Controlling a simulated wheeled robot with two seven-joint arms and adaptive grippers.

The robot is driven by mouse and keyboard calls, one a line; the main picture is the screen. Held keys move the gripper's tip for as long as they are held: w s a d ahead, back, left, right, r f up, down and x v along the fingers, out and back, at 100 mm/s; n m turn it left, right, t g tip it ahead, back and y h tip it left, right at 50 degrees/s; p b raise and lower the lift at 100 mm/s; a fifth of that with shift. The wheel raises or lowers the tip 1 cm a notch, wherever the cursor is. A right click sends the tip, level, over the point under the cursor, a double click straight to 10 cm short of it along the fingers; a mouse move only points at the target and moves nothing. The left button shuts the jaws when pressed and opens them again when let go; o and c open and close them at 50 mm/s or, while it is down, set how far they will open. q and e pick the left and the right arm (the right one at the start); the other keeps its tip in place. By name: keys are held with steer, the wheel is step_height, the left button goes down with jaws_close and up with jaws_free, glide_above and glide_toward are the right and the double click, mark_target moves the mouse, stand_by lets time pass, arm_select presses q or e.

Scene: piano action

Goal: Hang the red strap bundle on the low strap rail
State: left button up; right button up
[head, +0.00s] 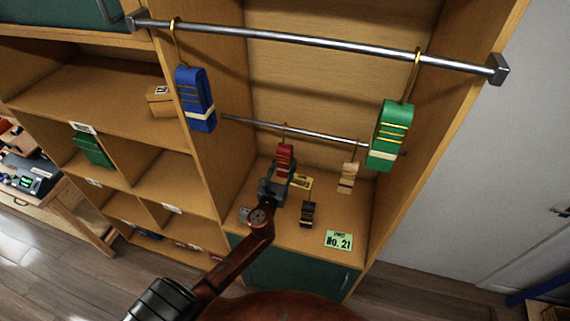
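The red strap bundle (285,157) is upright in the lower part of the cabinet bay. Its thin hook reaches up to the low strap rail (318,134); I cannot tell whether the hook is over the rail or just in front of it. My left gripper (280,176) is at the bundle's lower part from below and in front, with its fingers around it, apparently shut on it. The gripper hides the bundle's lower end. My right gripper is not in view.
A beige bundle (348,177) hangs from the low rail, right of the red one. A black bundle (308,214) is lower, near the bay floor. Blue (195,100) and green (389,135) bundles hang from the upper rail (300,40). A "No. 21" card (339,240) lies at the front.

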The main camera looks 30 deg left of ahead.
arm_select(q)
steer(key=o, duration=1.4)
steer(key=shift+s, duration=0.1)
